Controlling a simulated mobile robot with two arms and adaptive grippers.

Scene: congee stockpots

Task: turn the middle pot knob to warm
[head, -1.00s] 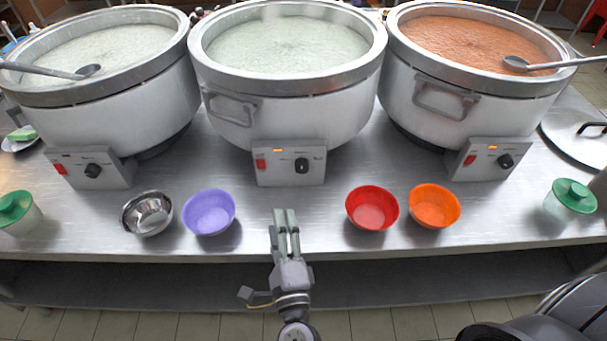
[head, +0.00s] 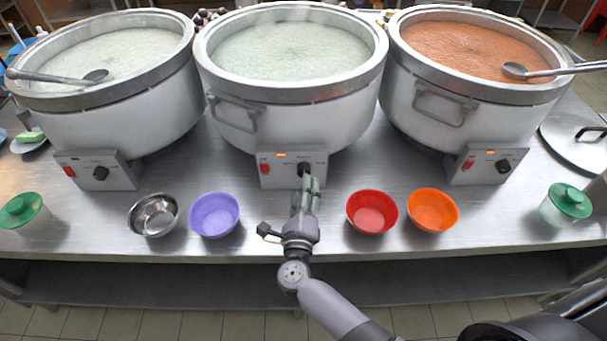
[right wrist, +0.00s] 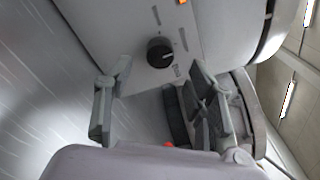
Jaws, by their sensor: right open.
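The middle pot (head: 290,100) is a large pale stockpot of whitish congee. Its control box (head: 285,178) faces the front, with a red switch (head: 264,168) and a black knob (head: 303,168). In the right wrist view the knob (right wrist: 160,53) shows whole, with a light pointer line on it. My right gripper (head: 306,183) is in front of the control box, just below the knob. In the right wrist view the fingers (right wrist: 160,85) are apart on either side, with the knob ahead between them and untouched. My left gripper does not show.
A purple bowl (head: 214,214) and a steel bowl (head: 154,215) stand left of my right gripper. A red bowl (head: 372,212) and an orange bowl (head: 432,210) stand to its right. Other pots (head: 115,90) (head: 470,85) flank the middle one.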

